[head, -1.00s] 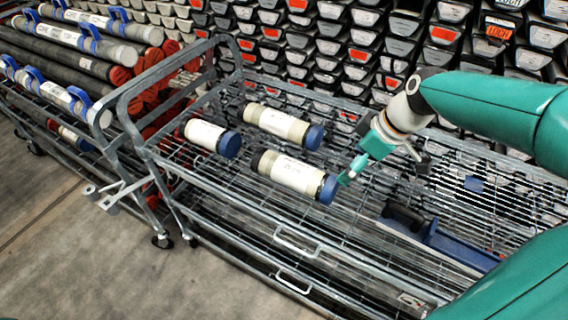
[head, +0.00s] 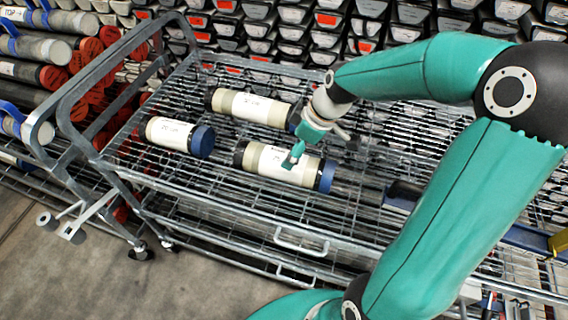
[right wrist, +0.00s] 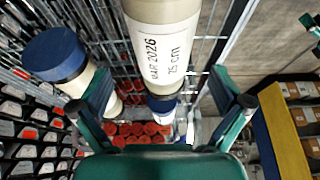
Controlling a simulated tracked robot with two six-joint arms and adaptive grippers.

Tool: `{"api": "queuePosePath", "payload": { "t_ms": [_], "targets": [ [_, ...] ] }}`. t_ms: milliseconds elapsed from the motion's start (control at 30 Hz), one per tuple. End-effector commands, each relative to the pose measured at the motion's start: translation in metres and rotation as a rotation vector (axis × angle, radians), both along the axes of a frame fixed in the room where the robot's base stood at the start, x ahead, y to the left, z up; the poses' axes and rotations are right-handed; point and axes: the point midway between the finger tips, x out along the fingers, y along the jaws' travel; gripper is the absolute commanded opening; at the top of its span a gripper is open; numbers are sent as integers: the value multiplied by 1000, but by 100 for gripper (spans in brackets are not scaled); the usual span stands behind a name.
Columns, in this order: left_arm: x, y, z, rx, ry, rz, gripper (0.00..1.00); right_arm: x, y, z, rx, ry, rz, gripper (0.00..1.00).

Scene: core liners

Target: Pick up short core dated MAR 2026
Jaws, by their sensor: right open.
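Three short cores with white labels and blue caps lie on the wire cart: a front core (head: 262,157), a back core (head: 238,103) and a left core (head: 168,131). My right gripper (head: 298,150) is over the labelled part of the front core in the head view. In the right wrist view the open fingers (right wrist: 160,82) stand either side of this front core (right wrist: 162,12), apart from it. Its label shows 2026 and 25 cm; the month looks like MAR but is not crisp. The back core's blue cap (right wrist: 55,54) is by the left finger. My left gripper is not in view.
The cart (head: 300,240) has a raised tube handle (head: 80,90) at its left end. A second cart with long cores (head: 35,45) stands at the far left. Racked black core boxes (head: 400,35) line the back. The wire deck right of the cores holds a dark and blue object, partly behind my arm.

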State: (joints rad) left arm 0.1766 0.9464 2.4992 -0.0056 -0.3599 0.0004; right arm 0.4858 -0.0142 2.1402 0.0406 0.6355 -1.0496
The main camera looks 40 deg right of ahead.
Motion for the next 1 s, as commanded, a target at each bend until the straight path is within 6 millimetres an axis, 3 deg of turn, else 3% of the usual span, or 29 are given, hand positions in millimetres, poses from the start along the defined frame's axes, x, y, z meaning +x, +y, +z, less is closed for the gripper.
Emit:
{"api": "queuePosePath", "payload": {
  "t_ms": [100,367,633,933,1000],
  "targets": [
    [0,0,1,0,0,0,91,5,3,-15,1,1,-1,100],
    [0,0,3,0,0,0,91,9,5,-30,1,2,-2,100],
    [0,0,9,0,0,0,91,17,12,-65,2,3,-2,100],
    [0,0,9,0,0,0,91,19,13,-72,-1,0,-3,100],
    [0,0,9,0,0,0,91,19,12,-72,-1,0,-3,92]
  ]
}}
